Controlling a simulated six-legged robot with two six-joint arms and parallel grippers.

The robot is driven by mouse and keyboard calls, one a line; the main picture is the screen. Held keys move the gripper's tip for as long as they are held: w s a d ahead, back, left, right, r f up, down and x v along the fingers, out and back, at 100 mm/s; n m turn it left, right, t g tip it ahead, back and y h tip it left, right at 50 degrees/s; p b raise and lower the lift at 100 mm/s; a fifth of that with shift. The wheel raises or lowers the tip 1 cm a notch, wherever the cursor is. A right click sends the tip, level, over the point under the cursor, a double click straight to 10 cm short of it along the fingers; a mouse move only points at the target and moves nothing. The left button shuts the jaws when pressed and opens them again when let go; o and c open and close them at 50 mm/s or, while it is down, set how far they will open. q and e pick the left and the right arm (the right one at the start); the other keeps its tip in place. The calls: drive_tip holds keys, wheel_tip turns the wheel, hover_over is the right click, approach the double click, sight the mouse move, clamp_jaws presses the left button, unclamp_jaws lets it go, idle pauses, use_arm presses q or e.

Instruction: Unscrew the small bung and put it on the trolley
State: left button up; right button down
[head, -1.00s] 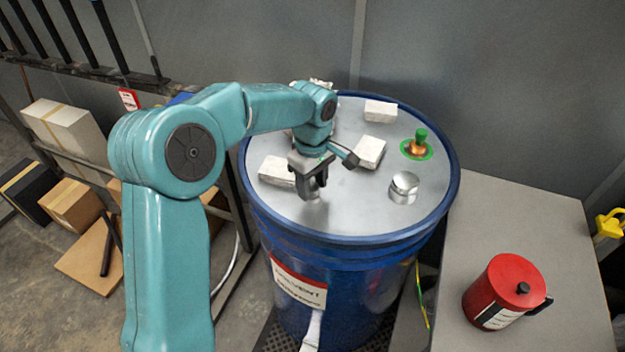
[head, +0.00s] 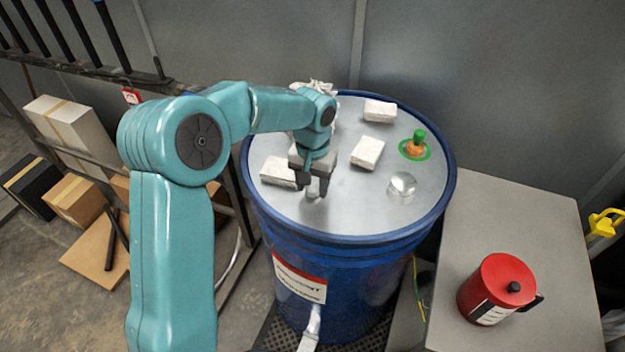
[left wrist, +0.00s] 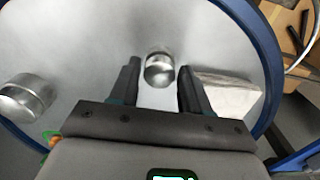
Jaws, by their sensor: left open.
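The small bung (left wrist: 159,68) is a short round silver cap on the drum's grey lid. In the head view the small bung (head: 312,194) shows just below my left gripper (head: 313,186), partly hidden by the fingers. In the left wrist view my left gripper (left wrist: 158,88) is open, with its two dark fingers apart and the bung just beyond and between their tips. The fingers do not appear to touch it. I cannot make out for certain which surface is the trolley. My right gripper is not in view.
The blue drum (head: 340,250) also carries a larger silver bung (head: 402,184), several white blocks (head: 367,153) and a green-topped brass fitting (head: 418,140). A grey-topped surface (head: 500,235) on the right holds a red can (head: 495,288) and has free room behind it. Boxes (head: 75,200) stand left.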

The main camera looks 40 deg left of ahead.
use_arm(q)
drive_tip(key=m+p, duration=0.1)
drive_tip(key=m, duration=0.2)
drive_tip(key=shift+r, duration=0.1)
drive_tip(key=shift+m, duration=1)
drive_tip(key=m+p, duration=0.1)
drive_tip(key=m, duration=0.1)
drive_tip(key=shift+m, duration=1.3)
drive_tip(key=c, duration=0.7)
drive_tip(key=shift+f+n+b, duration=0.25)
drive_tip(key=shift+n+b, duration=0.1)
drive_tip(key=shift+n, duration=1.35)
drive_tip(key=shift+r+n, duration=0.2)
drive_tip(key=shift+n, duration=0.5)
drive_tip(key=shift+b, duration=0.3)
